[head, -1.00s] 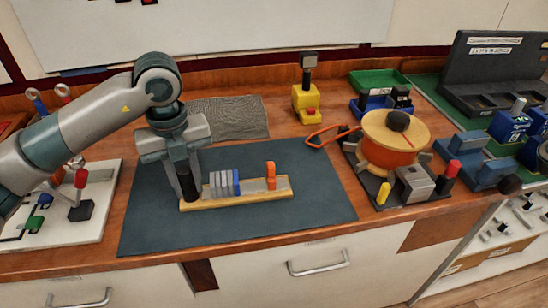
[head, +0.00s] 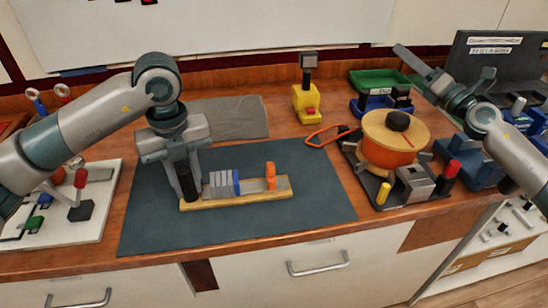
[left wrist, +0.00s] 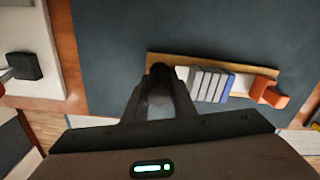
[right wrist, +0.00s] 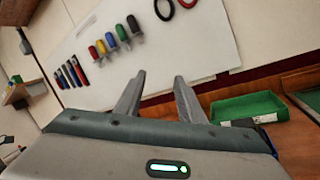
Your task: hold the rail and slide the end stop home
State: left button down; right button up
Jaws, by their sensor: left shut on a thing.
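The rail (head: 252,186) lies on a wooden base (head: 245,202) on the dark mat. Several grey breakers and a blue one (head: 236,181) stand side by side on its left part. The orange end stop (head: 271,174) stands upright further right, with a bare stretch of rail between it and the blue breaker; it also shows in the left wrist view (left wrist: 268,92). My left gripper (head: 185,192) points down at the rail's left end, shut on the black post (left wrist: 160,80) there. My right gripper (head: 440,62) is open and empty, raised at the right; its parted fingers show in the right wrist view (right wrist: 160,82).
An orange spool (head: 386,150) on a dark stand, with a yellow peg and a red-topped peg, stands right of the mat (head: 310,205). A yellow device (head: 306,102) and a green bin (head: 380,79) stand behind. The mat around the rail is clear.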

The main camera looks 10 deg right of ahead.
jog(key=a+n+g+y, duration=0.5)
jog(key=a+n+y, duration=0.1)
jog(key=a, duration=0.8)
jog(key=n+g+h, duration=0.8)
jog(key=n+g, duration=0.7)
send_over(271, 164)
jog(key=d, duration=0.5)
jog(key=f, duration=0.2)
jog(key=shift+s+d, duration=0.1)
jog(key=x, duration=1.2)
grip_shut()
